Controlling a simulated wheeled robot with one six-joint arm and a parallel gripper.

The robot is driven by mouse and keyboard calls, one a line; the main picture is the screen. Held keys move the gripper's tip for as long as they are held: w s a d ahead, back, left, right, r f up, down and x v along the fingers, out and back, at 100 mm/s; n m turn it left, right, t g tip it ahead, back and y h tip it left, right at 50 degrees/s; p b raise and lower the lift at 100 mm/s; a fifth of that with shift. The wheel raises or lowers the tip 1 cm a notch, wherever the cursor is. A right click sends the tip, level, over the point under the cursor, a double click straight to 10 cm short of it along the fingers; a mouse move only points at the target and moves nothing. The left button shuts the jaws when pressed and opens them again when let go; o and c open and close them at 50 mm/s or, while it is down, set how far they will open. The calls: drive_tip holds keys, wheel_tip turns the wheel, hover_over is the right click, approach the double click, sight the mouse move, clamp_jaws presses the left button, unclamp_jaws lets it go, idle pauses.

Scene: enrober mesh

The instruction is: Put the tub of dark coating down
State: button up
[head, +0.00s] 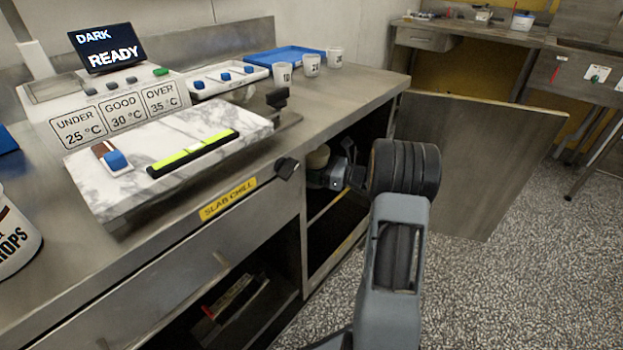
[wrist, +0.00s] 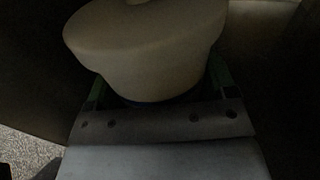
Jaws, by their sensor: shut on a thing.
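A pale cream tub (wrist: 150,50) with a wide rounded top fills the upper middle of the dim wrist view. Its contents do not show. My gripper (wrist: 157,92) is shut on it, with a green-edged finger at each side. In the head view the tub (head: 318,157) shows as a small pale shape inside the open cupboard (head: 303,225) under the counter. My gripper (head: 325,180) is there too, partly in shadow at the cupboard's opening. The tub's base is hidden, so I cannot tell whether it touches a shelf.
The cupboard door (head: 480,160) stands open to the right of my arm. Above is the steel counter (head: 345,95) with a marble slab (head: 200,125), a screen reading DARK READY (head: 107,48), several small cups and a blue tray (head: 285,54). The speckled floor at right is clear.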

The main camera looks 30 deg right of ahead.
drive_tip(key=shift+w+a, duration=0.45)
drive_tip(key=shift+w, duration=0.05)
drive_tip(key=shift+f+b, duration=1.25)
drive_tip(key=shift+f, duration=0.45)
drive_tip(key=shift+f, duration=0.1)
drive_tip(key=o, duration=1.2)
drive_tip(key=shift+f, duration=0.1)
drive_tip(key=shift+r, duration=0.25)
drive_tip(key=p+v, duration=0.3)
drive_tip(key=v, duration=0.9)
drive_tip(key=shift+f, duration=0.1)
